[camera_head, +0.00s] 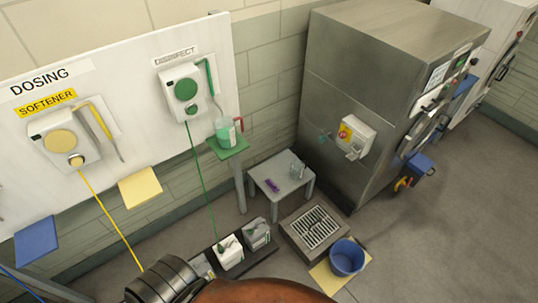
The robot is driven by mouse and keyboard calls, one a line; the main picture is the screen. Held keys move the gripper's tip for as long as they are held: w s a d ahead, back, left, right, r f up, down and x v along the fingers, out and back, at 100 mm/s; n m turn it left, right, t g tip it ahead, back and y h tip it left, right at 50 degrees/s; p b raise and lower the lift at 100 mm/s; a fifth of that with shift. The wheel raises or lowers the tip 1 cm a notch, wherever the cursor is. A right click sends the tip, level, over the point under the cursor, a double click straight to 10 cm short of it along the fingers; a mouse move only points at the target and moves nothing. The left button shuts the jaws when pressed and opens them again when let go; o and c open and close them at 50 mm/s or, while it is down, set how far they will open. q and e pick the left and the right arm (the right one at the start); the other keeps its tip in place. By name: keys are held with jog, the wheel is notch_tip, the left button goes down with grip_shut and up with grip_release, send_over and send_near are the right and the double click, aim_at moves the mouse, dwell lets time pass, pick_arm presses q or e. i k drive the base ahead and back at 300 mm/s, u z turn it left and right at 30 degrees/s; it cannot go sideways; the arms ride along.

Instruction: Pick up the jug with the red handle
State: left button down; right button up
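A jug with a red handle (224,134) stands upright on a small green shelf (228,149) fixed to the wall panel. Its body looks clear with green in it, and the red handle sticks out on its right side. It sits below the green-dialled dispenser (186,90), near the end of that dispenser's green spout. Another clear vessel (297,169) stands on a low grey table (283,187); its handle is too small to tell. Neither of my grippers shows in the head view. A dark arm link of mine is at the bottom edge.
A yellow-dialled softener dispenser (62,143), a yellow shelf (140,187) and a blue shelf (37,240) are on the left. White containers (230,252) stand on the floor. A drain grate (314,227) and blue bucket (347,257) lie before the steel machine (370,70). Floor at right is clear.

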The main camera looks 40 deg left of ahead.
aim_at(231, 130)
jog(key=u, duration=1.7)
